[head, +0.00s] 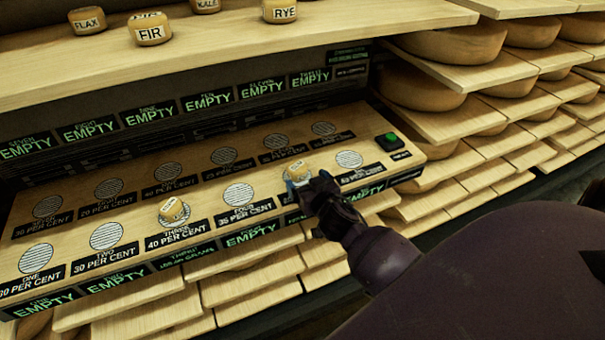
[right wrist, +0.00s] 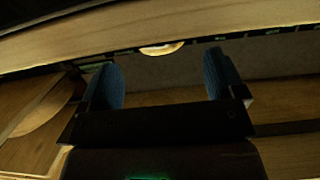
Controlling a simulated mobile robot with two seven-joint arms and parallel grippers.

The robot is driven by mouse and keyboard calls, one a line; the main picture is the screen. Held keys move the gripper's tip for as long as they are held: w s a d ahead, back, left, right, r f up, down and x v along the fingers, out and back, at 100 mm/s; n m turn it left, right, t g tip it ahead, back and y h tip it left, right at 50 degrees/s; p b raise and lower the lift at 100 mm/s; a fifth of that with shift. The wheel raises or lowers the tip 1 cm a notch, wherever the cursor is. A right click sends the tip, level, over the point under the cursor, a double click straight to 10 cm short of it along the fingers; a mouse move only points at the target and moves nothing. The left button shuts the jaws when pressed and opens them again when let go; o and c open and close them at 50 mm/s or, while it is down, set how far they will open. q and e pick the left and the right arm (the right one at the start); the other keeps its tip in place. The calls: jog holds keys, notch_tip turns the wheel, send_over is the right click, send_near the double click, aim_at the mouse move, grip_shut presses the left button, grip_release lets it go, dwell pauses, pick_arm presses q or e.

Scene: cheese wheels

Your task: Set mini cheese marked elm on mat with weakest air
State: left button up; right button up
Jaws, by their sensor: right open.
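My right gripper (head: 297,184) is open at the front row of the sloping board, right of the mat marked four (head: 238,194). A mini cheese (head: 298,167) sits at its fingertips, on or over a mat mostly hidden by the gripper; its label is too small to read. In the right wrist view the blue finger pads (right wrist: 164,80) are apart, and a pale rounded cheese edge (right wrist: 162,48) shows beyond them. Another mini cheese (head: 172,209) lies on the mat marked three, 40 per cent; I cannot read its label surely. The back-row mat eight (head: 108,188) reads 20 per cent. My left gripper is out of view.
The upper shelf (head: 220,50) holds mini cheeses marked FLAX (head: 87,20), FIR (head: 150,30) and RYE (head: 280,11). Several displays read EMPTY. A green button (head: 391,139) is at the board's right end. Large wheels (head: 455,45) fill racks on the right.

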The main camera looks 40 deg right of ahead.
jog(key=s+a+f+n+g+y, duration=0.1)
jog(key=s+a+f, duration=0.1)
jog(key=s, duration=0.6)
jog(key=s+a+f+n+g+y, duration=0.1)
jog(key=s+a+f+g, duration=0.1)
jog(key=s, duration=0.6)
jog(key=s+a+f+n+g+y, duration=0.1)
jog(key=s+a+f, duration=0.3)
jog(key=s, duration=0.4)
jog(key=shift+s+a+n+y+p, duration=0.3)
jog(key=shift+a+n+y, duration=0.15)
jog(key=shift+a, duration=0.4)
